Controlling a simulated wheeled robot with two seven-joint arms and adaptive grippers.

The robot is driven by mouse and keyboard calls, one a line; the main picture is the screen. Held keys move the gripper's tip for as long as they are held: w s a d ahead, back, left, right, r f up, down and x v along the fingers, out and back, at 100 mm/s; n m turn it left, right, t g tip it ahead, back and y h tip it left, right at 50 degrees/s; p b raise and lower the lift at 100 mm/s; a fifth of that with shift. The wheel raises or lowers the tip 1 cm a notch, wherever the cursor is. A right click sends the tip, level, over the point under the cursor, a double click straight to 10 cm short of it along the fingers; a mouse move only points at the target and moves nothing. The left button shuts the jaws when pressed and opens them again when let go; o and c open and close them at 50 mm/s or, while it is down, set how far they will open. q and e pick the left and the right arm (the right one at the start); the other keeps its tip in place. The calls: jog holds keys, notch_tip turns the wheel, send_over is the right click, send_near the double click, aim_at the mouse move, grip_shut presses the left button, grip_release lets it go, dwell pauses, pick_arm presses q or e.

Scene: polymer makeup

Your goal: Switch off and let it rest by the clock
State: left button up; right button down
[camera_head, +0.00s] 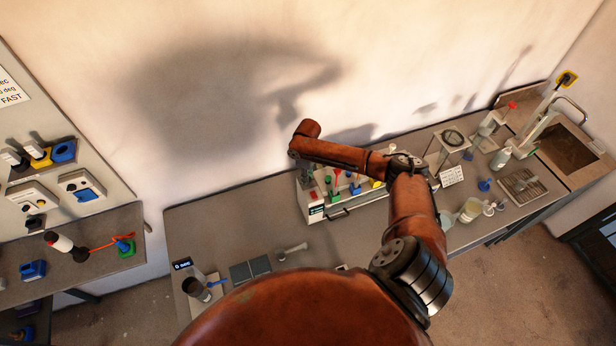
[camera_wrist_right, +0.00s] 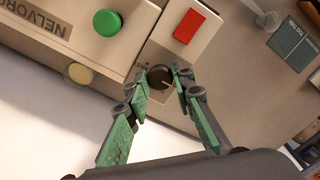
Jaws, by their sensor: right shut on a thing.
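In the right wrist view, my right gripper (camera_wrist_right: 160,73) has its green fingers closed around a dark round knob (camera_wrist_right: 158,79) on the front panel of a pale machine (camera_wrist_right: 75,70). A light pointer line shows on the knob. My left gripper is not seen.
Several coloured tubes and holders stand by the machine. Glassware, a beaker (camera_head: 470,210) and a rack (camera_head: 522,186) crowd the right. Bare bench (camera_head: 225,225) shows left of the machine.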

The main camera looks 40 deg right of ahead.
jog(key=c, duration=1.7)
grip_release()
jog(key=shift+o, duration=0.2)
jog(key=shift+r, duration=0.1)
notch_tip(320, 180, up, 12)
